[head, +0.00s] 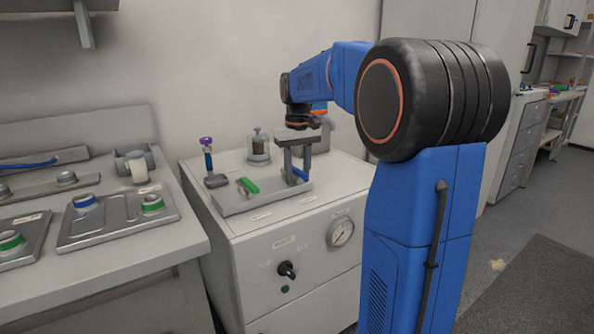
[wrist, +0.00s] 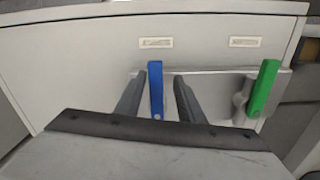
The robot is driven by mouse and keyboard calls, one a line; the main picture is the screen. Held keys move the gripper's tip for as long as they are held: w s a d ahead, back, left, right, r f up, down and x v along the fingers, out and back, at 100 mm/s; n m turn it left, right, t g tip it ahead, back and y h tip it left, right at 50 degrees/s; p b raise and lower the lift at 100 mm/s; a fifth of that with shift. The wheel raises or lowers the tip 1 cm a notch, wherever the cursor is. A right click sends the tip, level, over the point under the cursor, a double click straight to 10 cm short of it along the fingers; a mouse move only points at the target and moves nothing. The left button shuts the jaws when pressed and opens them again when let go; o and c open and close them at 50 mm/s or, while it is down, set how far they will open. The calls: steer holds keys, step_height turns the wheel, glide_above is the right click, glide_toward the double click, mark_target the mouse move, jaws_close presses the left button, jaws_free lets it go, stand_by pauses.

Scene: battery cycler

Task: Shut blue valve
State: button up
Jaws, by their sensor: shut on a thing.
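The blue valve handle (wrist: 156,90) stands between the two fingers of my gripper (wrist: 158,95) in the wrist view, and the gripper is shut on it. In the head view the blue valve (head: 299,174) shows at the right end of a grey tray-like base (head: 235,204), below my gripper (head: 297,158). The fingers partly cover it there. The green valve handle (head: 249,186) is at the left of the same base; it also shows at the right in the wrist view (wrist: 263,88). The lower part of the blue valve's mount is hidden by my gripper.
The base sits on a white cabinet with a gauge (head: 341,232) and a black knob (head: 287,270) on its front. A bench (head: 120,250) with trays stands left.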

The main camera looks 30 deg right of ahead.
steer(key=o, duration=0.4)
steer(key=m, duration=0.1)
steer(key=a+m, duration=0.1)
steer(key=shift+w+a+m, duration=0.1)
steer(key=shift+a+m, duration=0.2)
steer(key=shift+m, duration=0.1)
steer(key=shift+a+m, duration=0.35)
steer(key=shift+m, duration=0.45)
steer(key=shift+c, duration=1.3)
steer(key=shift+o, duration=0.2)
steer(key=shift+w, duration=0.15)
